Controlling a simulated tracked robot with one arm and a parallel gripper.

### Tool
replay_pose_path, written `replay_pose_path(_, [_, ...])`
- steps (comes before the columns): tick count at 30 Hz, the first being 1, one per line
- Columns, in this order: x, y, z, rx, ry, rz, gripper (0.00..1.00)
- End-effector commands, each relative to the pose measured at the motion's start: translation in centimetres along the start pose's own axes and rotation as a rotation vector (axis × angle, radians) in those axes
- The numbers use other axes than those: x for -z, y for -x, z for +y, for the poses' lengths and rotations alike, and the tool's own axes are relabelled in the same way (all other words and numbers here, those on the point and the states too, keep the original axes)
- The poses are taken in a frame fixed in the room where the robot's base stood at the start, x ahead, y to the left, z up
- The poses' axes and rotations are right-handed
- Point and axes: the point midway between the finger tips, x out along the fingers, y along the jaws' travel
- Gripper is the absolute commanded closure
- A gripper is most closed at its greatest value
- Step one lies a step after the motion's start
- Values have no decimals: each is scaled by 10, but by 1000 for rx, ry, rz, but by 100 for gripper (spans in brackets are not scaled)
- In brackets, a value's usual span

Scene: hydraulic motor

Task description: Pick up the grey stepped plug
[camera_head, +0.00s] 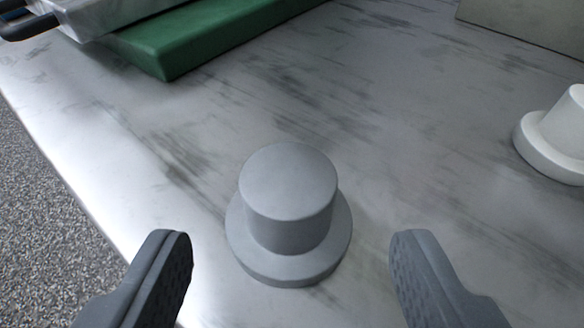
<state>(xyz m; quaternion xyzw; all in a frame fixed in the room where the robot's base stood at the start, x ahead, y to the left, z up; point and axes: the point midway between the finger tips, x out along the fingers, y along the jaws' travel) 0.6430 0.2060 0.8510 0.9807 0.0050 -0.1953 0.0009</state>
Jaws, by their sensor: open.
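The grey stepped plug (288,205) stands upright on the metal table, its wide flange down and its narrower cylinder up. It is near the middle of the view, a little below centre. My gripper (291,250) is open, with one dark grey finger to the left of the plug and one to the right. There is a visible gap between each finger and the plug in the picture. Nothing is held. The lower parts of the fingers run out of the bottom of the view.
A white stepped piece (560,140) stands at the right edge, partly cut off. A green block (190,48) lies at the upper left beside a metallic part with dark handles. A grey-beige panel (530,22) is at the upper right. The table's edge (75,190) runs down the left, above speckled floor.

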Motion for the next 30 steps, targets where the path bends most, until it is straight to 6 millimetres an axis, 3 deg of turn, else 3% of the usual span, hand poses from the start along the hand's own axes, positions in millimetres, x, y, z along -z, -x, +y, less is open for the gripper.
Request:
replay_pose_path(3, [0,-16,0,0,-1,1,41])
replay_pose_path(11, [-1,-30,0,0,0,-2,41])
replay_pose_path(21, [1,-70,-1,1,-1,3,41])
replay_pose_path(30, [1,-75,-1,1,1,0,41])
